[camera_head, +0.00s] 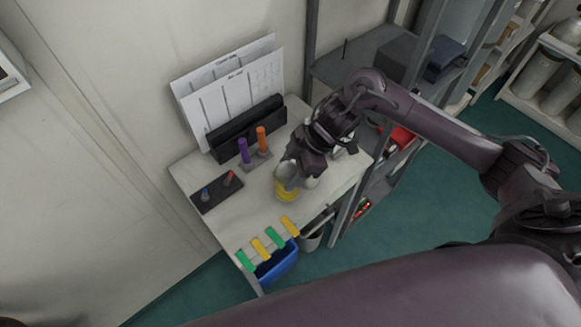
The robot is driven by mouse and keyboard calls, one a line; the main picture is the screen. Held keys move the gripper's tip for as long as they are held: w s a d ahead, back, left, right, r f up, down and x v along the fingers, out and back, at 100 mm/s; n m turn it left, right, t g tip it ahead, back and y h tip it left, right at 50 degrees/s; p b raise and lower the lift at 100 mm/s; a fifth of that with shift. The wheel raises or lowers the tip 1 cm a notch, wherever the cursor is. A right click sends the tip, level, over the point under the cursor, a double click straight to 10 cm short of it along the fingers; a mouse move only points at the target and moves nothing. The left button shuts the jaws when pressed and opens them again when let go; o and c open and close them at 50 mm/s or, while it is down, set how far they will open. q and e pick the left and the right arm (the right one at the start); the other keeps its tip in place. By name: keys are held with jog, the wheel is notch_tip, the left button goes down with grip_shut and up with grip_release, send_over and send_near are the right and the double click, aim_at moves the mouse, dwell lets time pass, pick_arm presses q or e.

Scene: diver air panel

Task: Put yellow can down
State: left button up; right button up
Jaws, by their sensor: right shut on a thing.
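The yellow can (286,193) is at the middle of the light table (235,222). Its upper part is mostly hidden by my right gripper (288,176), which comes in from the right and is shut on it from above. The can's yellow side shows just below the fingers. I cannot tell whether its base touches the table top. My left gripper is not in view.
A purple peg (244,150) and an orange peg (261,139) stand behind the can. A dark tray (217,193) lies left. Green and yellow tags line the front edge above a blue bin (277,264). A black holder (246,128) with papers stands at the back. Grey shelves (367,52) stand right.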

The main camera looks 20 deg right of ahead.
jog(key=o, duration=1.6)
jog(key=shift+f, duration=0.15)
jog(key=shift+r, duration=0.3)
jog(key=b+v, duration=0.1)
jog(key=v, duration=1)
jog(key=shift+d+r, duration=0.25)
jog(key=shift+r, duration=0.05)
